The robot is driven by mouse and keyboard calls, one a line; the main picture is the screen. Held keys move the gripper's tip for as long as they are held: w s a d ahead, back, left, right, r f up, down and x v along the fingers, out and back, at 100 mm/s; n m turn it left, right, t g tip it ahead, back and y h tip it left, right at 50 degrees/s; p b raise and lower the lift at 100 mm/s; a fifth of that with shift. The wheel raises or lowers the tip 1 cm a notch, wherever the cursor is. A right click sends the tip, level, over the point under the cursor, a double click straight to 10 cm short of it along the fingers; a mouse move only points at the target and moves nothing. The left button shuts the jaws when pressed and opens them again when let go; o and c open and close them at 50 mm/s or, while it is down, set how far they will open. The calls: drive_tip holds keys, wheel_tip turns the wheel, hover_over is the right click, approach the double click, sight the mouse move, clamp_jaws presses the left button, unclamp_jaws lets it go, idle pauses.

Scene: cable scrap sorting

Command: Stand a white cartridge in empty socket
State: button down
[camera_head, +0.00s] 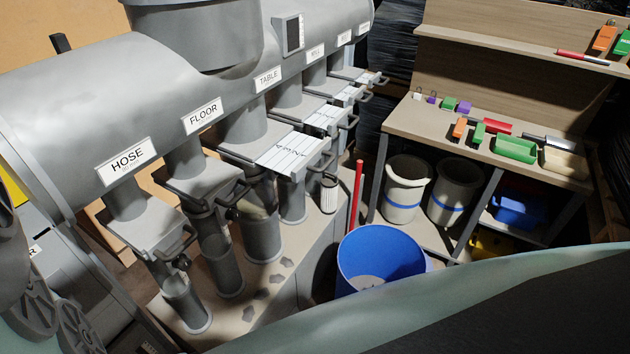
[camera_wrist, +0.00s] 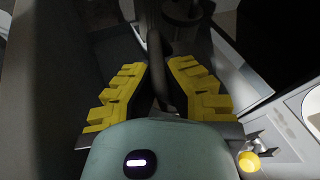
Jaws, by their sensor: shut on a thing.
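A white ribbed cylinder, likely a cartridge (camera_head: 329,194), stands upright near the far end of the bench under the row of outlets. Grey tubes stand below the HOSE, FLOOR and TABLE outlets, among them the HOSE tube (camera_head: 186,305) and the FLOOR tube (camera_head: 224,268). I cannot tell which socket is empty. My gripper (camera_wrist: 160,85) shows in the wrist view, its yellow stepped jaws closed around a dark grey bar (camera_wrist: 158,46). The bar's far end is unclear in the dark. I cannot make out my gripper in the head view.
A large grey duct (camera_head: 80,95) carries labelled outlets with handled slide gates. A blue bin (camera_head: 380,252) and a red pole (camera_head: 356,195) stand right of the bench. Grey scraps (camera_head: 262,294) lie on the bench. A shelf table (camera_head: 420,118) holds coloured trays, with buckets beneath.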

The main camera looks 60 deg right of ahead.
drive_tip(key=shift+s+p, duration=0.4)
drive_tip(key=shift+s, duration=1.6)
idle(0.3)
drive_tip(key=c, duration=1.1)
unclamp_jaws()
drive_tip(key=shift+o, duration=0.2)
drive_tip(key=v, duration=1.2)
drive_tip(key=shift+r, duration=0.1)
